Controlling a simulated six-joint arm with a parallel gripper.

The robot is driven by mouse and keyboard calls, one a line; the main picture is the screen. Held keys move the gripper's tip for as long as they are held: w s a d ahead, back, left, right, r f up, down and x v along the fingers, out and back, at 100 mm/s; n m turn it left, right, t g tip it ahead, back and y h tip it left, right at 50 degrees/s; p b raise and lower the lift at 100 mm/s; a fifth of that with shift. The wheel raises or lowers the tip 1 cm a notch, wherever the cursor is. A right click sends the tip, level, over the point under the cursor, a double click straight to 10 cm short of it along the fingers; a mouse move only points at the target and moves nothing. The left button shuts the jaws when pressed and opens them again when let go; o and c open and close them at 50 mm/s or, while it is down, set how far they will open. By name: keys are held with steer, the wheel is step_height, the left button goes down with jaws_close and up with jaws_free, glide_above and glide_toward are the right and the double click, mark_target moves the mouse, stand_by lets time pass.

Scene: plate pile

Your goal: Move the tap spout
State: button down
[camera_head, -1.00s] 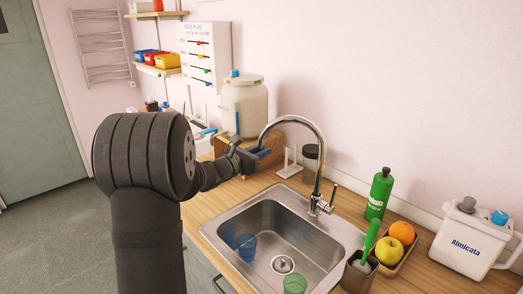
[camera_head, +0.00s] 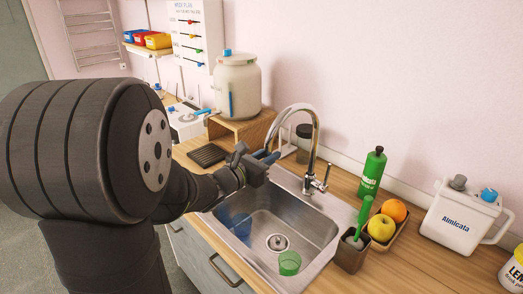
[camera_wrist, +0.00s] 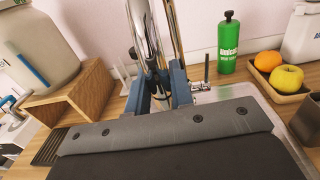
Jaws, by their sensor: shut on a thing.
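The chrome tap spout (camera_head: 316,133) rises behind the sink (camera_head: 225,222) and arches over to the left. It also shows in the wrist view (camera_wrist: 147,38). My gripper (camera_head: 268,157) is at the spout's hanging end. In the wrist view its blue fingers (camera_wrist: 161,86) are shut on the spout, one on each side of it. The tap's lever handle (camera_head: 323,179) stands at the right of its base. The exact contact is partly hidden by my wrist.
A blue cup (camera_head: 240,228) and a green cup (camera_head: 289,263) are in the sink. A green bottle (camera_head: 372,173), a tray of fruit (camera_head: 402,226) and a brush holder (camera_head: 350,255) stand to the right. A large jar (camera_head: 237,85) on a wooden stand (camera_head: 262,128) is at the left.

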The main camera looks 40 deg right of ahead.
steer(key=shift+s+n+t, duration=0.6)
steer(key=shift+s+t, duration=0.3)
steer(key=shift+s, duration=0.05)
steer(key=c, duration=1.3)
jaws_free()
steer(key=s+a, duration=0.1)
steer(key=a, duration=0.4)
steer(key=s+a, duration=0.1)
steer(key=a, duration=1.1)
steer(key=shift+s+a, duration=0.15)
steer(key=shift+s, duration=0.25)
steer(key=w+d, duration=0.1)
steer(key=d, duration=1)
steer(key=w+d, duration=0.1)
steer(key=d, duration=0.5)
steer(key=shift+w+d, duration=0.15)
steer(key=shift+w, duration=0.2)
